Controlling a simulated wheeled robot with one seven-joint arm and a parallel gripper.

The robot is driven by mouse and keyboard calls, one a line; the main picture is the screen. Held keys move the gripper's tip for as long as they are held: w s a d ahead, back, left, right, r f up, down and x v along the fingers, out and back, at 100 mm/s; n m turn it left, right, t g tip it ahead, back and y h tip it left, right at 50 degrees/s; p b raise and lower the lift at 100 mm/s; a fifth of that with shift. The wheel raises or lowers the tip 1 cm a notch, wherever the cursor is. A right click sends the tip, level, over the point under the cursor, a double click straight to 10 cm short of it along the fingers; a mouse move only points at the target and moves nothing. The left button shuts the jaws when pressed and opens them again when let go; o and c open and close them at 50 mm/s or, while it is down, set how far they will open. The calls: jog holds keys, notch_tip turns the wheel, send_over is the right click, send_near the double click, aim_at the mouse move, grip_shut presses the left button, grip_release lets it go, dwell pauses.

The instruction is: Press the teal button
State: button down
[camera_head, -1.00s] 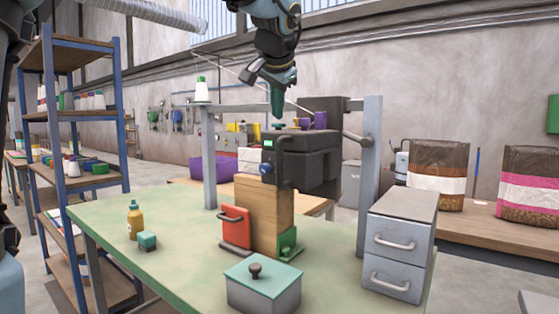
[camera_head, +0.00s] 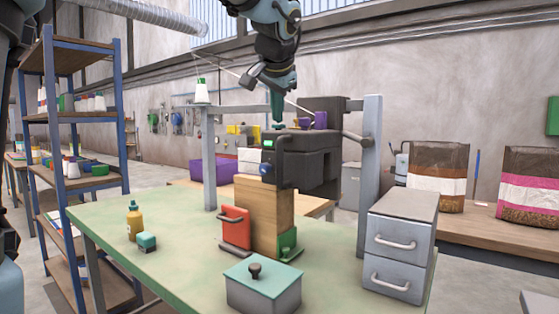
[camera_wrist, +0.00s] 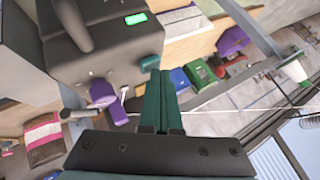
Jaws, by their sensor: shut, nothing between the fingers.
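The teal button (camera_head: 278,126) sits on top of the dark machine head (camera_head: 306,155). It also shows as a dark teal cap in the wrist view (camera_wrist: 149,63), at the edge of the machine's top. My gripper (camera_head: 277,120) points down just above the button, with its teal fingers together and nothing between them. In the wrist view the fingertips (camera_wrist: 160,74) are close beside the button. I cannot tell whether they touch it.
A dark handle and a lit green display (camera_wrist: 136,19) are on the machine head. A grey frame post (camera_head: 369,175) stands to the right and a thin thread runs behind my gripper. A white thread cone (camera_head: 202,93) stands at left on the frame.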

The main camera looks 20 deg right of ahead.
jog(key=shift+r+p, duration=0.8)
jog(key=shift+r, duration=0.1)
notch_tip(320, 180, up, 6)
jog(key=p, duration=0.5)
dwell(0.5)
